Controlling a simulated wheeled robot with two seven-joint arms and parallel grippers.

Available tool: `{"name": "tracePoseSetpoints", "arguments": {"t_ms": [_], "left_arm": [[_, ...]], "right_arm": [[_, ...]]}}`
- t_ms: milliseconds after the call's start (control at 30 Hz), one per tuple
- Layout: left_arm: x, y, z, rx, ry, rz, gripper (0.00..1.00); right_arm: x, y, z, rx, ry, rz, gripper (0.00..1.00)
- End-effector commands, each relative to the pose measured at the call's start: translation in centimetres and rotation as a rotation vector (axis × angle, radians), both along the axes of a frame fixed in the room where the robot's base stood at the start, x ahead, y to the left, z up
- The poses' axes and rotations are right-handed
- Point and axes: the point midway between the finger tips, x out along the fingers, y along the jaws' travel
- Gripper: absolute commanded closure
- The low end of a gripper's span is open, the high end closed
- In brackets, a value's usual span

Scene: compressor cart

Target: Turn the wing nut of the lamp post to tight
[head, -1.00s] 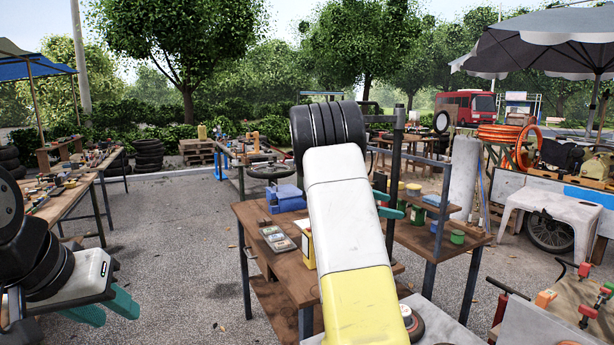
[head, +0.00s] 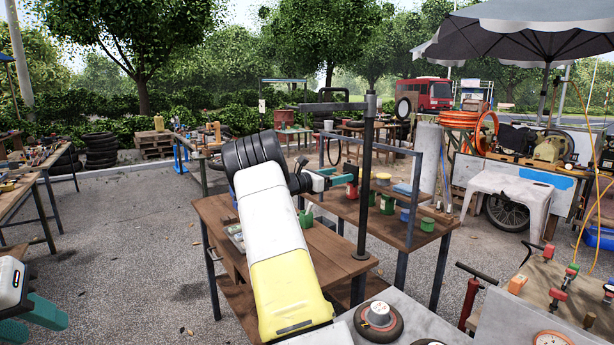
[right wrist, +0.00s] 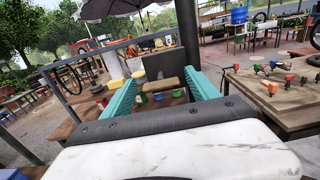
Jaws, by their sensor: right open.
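The lamp post (head: 366,200) is a dark upright pole on a round foot at the wooden table, with a grey bar (head: 335,107) out to the left near its top. My right gripper (head: 345,176) is open, its teal fingers just left of the pole at mid height. In the right wrist view a dark post (right wrist: 187,40) rises behind the open fingers, and a tan bar (right wrist: 162,86) shows between them; I cannot tell whether it is the wing nut. No wing nut is clear in the head view. My left gripper (head: 30,318) is open and empty at the lower left.
The wooden table (head: 335,262) and a shelf with pots (head: 388,205) stand around the pole. A grey cart top (head: 405,325) with a small wheel (head: 379,320) is in front. A white stool (head: 515,190) and an umbrella are at right.

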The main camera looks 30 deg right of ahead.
Motion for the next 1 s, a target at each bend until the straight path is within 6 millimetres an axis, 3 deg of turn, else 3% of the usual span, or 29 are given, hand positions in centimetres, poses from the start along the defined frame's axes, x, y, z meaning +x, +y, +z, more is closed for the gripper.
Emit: {"name": "tracePoseSetpoints", "arguments": {"t_ms": [333, 600, 667, 1000], "left_arm": [[0.0, 0.0, 0.0, 0.0, 0.0, 0.0, 0.64], [0.0, 0.0, 0.0, 0.0, 0.0, 0.0, 0.64], [0.0, 0.0, 0.0, 0.0, 0.0, 0.0, 0.64], [0.0, 0.0, 0.0, 0.0, 0.0, 0.0, 0.64]], "right_arm": [[0.05, -0.57, 0.0, 0.001, -0.001, 0.0, 0.31], [0.05, -0.54, 0.0, 0.001, -0.001, 0.0, 0.84], [0.05, -0.54, 0.0, 0.001, -0.001, 0.0, 0.93], [0.06, -0.52, 0.01, 0.005, -0.058, 0.001, 0.93]]}}
